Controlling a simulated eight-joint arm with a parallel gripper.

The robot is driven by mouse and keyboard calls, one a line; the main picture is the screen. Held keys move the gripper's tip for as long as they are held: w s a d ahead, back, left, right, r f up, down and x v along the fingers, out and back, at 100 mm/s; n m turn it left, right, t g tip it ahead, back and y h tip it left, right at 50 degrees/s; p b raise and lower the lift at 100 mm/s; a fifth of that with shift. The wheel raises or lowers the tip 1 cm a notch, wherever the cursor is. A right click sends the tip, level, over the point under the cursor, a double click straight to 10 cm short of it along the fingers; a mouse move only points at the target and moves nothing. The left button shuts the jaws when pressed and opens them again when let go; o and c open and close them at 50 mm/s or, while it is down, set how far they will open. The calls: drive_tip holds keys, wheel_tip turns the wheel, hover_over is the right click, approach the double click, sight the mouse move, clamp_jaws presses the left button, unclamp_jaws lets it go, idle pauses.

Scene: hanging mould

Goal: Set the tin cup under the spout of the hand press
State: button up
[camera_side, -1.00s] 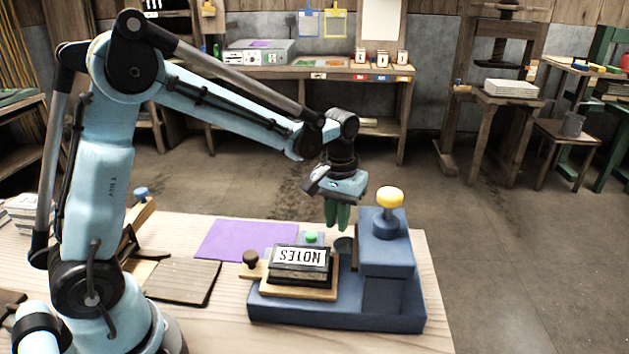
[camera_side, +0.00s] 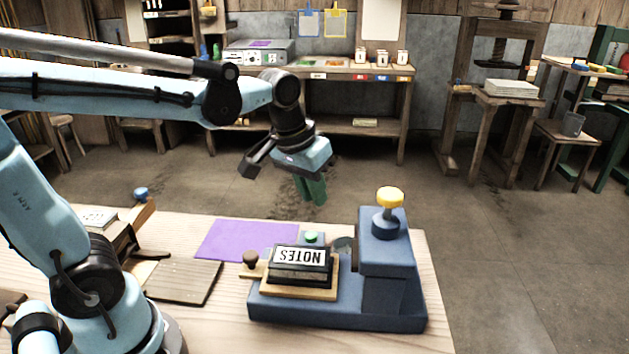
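The blue hand press (camera_side: 385,255) stands on the table at the right, with a yellow knob (camera_side: 390,197) on top. A spout cannot be made out. My gripper (camera_side: 312,191), with green fingers, hangs above and behind the press, clear of it. Its fingers look close together, nothing visible between them; the gap cannot be judged.
A purple sheet (camera_side: 247,240) and a dark ridged board (camera_side: 183,281) lie left of the press. A green knob (camera_side: 311,237) is behind the stamp. A grey pail-like vessel (camera_side: 572,124) stands on a far stool. A workbench (camera_side: 345,72) lines the back wall, beyond open floor.

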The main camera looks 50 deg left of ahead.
drive_tip(key=shift+s+d+f+m+t, duration=0.1)
drive_tip(key=shift+s+f+m+t, duration=0.25)
drive_tip(key=shift+s+t, duration=0.5)
drive_tip(key=shift+s+a+f+m+t, duration=0.1)
drive_tip(key=shift+s+f+m+t, duration=0.3)
drive_tip(key=shift+s, duration=0.85)
drive_tip(key=shift+s+d+f+m+t, duration=0.1)
drive_tip(key=shift+s+f+m+t, duration=0.25)
drive_tip(key=shift+s+t, duration=0.5)
drive_tip(key=shift+s, duration=0.2)
